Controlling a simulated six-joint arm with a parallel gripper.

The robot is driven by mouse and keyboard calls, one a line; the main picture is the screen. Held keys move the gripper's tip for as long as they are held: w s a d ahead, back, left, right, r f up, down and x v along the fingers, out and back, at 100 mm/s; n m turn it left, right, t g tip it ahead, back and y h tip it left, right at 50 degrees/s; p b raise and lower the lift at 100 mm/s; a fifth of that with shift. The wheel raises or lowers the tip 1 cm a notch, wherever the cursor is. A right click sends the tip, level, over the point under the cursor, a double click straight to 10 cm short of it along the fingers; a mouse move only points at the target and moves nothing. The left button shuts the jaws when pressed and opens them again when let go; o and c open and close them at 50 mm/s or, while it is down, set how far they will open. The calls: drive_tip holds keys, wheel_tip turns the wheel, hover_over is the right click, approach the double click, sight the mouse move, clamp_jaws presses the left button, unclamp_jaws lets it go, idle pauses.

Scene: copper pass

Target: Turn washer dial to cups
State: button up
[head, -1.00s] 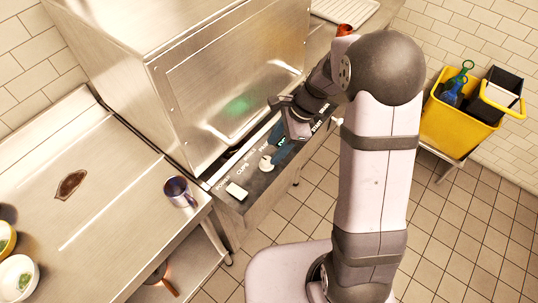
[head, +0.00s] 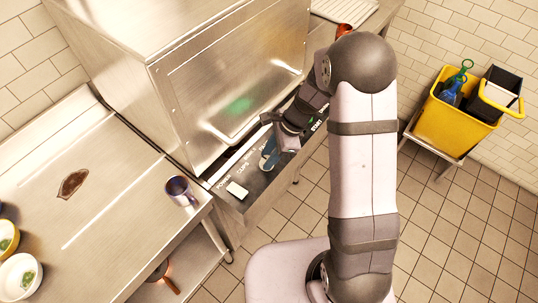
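The washer (head: 235,85) is a big steel box with a dark control strip (head: 252,178) along its lower front. The strip carries white lettering, with POWER and CUPS readable at its left part and START further right. A white switch (head: 237,190) sits below POWER. The dial is mostly hidden behind my fingertips, so its pointing direction cannot be read. I cannot tell whether the fingers touch or grip the dial.
A copper pan (head: 163,276) is on the shelf below. A yellow bucket (head: 455,122) with bottles stands at right. Tiled floor is clear.

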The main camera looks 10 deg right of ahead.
drive_tip(key=shift+w+n+g+p, duration=0.15)
drive_tip(key=shift+n+g+p, duration=0.35)
drive_tip(key=shift+n, duration=1)
drive_tip(key=o, duration=1)
drive_tip(key=shift+o, duration=0.2)
drive_tip(key=b+v, duration=0.2)
drive_tip(key=v, duration=0.5)
drive_tip(key=shift+r, duration=0.15)
drive_tip(key=shift+d, duration=0.1)
